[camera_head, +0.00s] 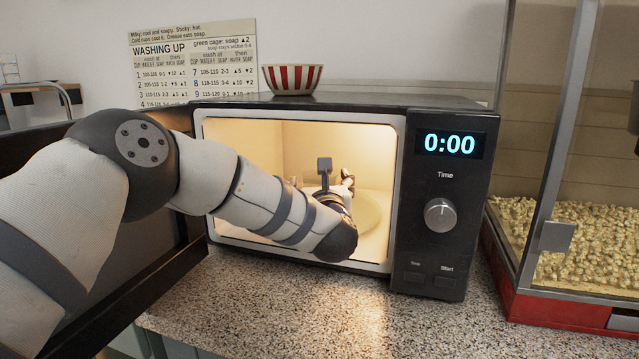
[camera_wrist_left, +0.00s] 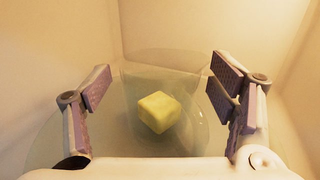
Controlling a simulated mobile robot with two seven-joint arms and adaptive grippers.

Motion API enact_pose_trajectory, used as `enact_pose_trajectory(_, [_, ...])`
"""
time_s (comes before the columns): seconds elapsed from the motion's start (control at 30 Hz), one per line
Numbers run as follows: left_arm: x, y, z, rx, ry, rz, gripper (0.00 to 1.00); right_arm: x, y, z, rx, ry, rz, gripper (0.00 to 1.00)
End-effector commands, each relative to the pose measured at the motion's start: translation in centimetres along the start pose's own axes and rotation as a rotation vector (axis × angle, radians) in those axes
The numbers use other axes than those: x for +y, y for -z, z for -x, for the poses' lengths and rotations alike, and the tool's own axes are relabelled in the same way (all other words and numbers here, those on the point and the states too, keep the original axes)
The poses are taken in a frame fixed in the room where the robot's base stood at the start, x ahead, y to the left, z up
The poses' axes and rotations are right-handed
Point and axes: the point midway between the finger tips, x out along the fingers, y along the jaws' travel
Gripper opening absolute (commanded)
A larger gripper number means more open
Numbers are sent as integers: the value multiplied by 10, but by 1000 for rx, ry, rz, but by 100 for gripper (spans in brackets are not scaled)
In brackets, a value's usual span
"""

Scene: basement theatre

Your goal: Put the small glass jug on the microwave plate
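The small glass jug (camera_wrist_left: 165,72) is clear and shows in the left wrist view with a pale yellow block (camera_wrist_left: 159,112) inside. It appears to stand on the microwave plate (camera_wrist_left: 48,140), a round glass disc. My left gripper (camera_wrist_left: 158,84) is open, with one finger on each side of the jug and a visible gap to each. In the head view my left arm reaches into the lit microwave (camera_head: 445,265), and the plate (camera_head: 368,212) shows to the right of my wrist. The jug is hidden there, and my left gripper is mostly hidden. My right gripper is not in view.
The microwave door (camera_head: 150,285) is open at the left. A red-striped bowl (camera_head: 291,79) sits on top of the microwave. A popcorn machine (camera_head: 560,225) stands close on the right. The speckled counter (camera_head: 330,310) in front is clear.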

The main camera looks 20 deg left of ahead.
Motion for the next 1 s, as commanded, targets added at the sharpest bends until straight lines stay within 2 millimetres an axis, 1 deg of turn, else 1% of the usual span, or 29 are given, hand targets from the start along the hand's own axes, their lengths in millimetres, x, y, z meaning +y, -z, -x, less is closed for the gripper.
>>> enact_pose_trajectory(0.13, [0, -1, 0, -1, 0, 0, 77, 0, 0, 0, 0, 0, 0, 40])
enact_pose_trajectory(0.2, [0, -5, 1, -2, 0, 1, 77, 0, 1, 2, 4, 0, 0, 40])
enact_pose_trajectory(0.27, [0, -6, 9, -2, 0, 1, 77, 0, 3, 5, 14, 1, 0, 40])
enact_pose_trajectory(0.37, [-1, -10, 32, -6, 3, 3, 77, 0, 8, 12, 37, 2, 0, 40])
enact_pose_trajectory(0.5, [-1, -10, 70, -7, 4, 3, 77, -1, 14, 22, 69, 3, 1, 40])
enact_pose_trajectory(0.6, [0, -9, 92, -6, 3, 2, 77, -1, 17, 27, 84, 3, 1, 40])
enact_pose_trajectory(0.7, [0, -7, 109, -4, 1, 2, 77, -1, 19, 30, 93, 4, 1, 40])
enact_pose_trajectory(0.83, [0, -4, 119, -1, 0, 2, 77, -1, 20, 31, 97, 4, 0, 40])
enact_pose_trajectory(1.0, [0, -2, 121, 1, 0, 0, 77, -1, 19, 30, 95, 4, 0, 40])
